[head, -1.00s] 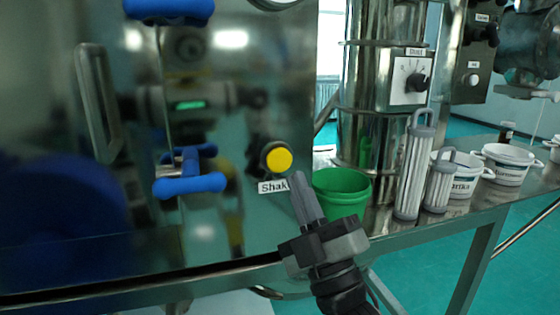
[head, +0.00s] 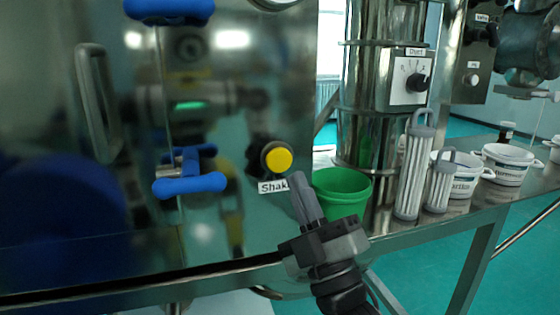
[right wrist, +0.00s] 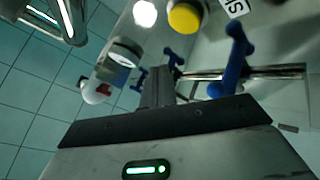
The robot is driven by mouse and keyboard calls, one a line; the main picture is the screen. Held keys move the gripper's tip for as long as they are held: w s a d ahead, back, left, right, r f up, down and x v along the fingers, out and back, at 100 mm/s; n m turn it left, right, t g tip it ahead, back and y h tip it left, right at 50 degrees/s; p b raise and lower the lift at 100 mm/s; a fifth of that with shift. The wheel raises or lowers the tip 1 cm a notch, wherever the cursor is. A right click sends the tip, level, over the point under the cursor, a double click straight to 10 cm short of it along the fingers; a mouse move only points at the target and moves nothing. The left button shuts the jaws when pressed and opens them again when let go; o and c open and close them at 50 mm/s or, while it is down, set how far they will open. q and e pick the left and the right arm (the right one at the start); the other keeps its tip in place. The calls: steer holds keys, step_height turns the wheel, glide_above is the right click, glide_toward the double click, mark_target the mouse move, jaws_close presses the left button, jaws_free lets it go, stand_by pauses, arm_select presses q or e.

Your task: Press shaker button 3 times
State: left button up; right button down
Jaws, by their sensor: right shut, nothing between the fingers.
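The shaker button is a round yellow button (head: 278,160) in a black ring on the shiny metal panel. A white label (head: 272,186) starting "Shak" is below it, its right end hidden behind my fingertips. My right gripper (head: 299,175) is shut and empty, its fingertips just below and right of the button in the head view. I cannot tell whether they touch the panel; they look apart from the button. The yellow button (right wrist: 185,16) also shows at the top of the right wrist view, beyond the shut fingers (right wrist: 157,75). My left gripper is not in view.
Blue-handled clamps (head: 190,184) and a metal handle (head: 98,100) stick out from the panel. A green bucket (head: 342,187) stands right behind my gripper. Grey-capped filters (head: 413,170) and white tubs (head: 508,163) stand farther right on the metal table.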

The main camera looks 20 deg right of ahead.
steer(key=shift+s, duration=0.1)
arm_select(q)
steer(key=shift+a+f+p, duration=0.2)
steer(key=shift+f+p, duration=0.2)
steer(key=shift+p, duration=0.05)
arm_select(e)
steer(key=shift+s+d+r+n+g+y, duration=0.1)
steer(key=shift+s+n+g+y, duration=0.5)
steer(key=shift+n+g+y, duration=1)
steer(key=shift+s+d+r+n+g+y, duration=0.15)
steer(key=shift+s+n+g+y, duration=0.65)
steer(key=shift+n, duration=1.45)
steer(key=shift+s+d+f+n+g+y, duration=0.1)
steer(key=shift+s+n+g+y, duration=0.55)
steer(key=shift+n+y, duration=1.1)
steer(key=shift+w+h, duration=0.25)
steer(key=b, duration=0.2)
glide_toward(279, 160)
steer(key=w+a+r, duration=0.2)
steer(key=a+r, duration=0.2)
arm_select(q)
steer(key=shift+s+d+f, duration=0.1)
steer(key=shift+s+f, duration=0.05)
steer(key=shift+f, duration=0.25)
arm_select(e)
steer(key=shift+w+d+r, duration=0.2)
steer(key=shift+w, duration=0.1)
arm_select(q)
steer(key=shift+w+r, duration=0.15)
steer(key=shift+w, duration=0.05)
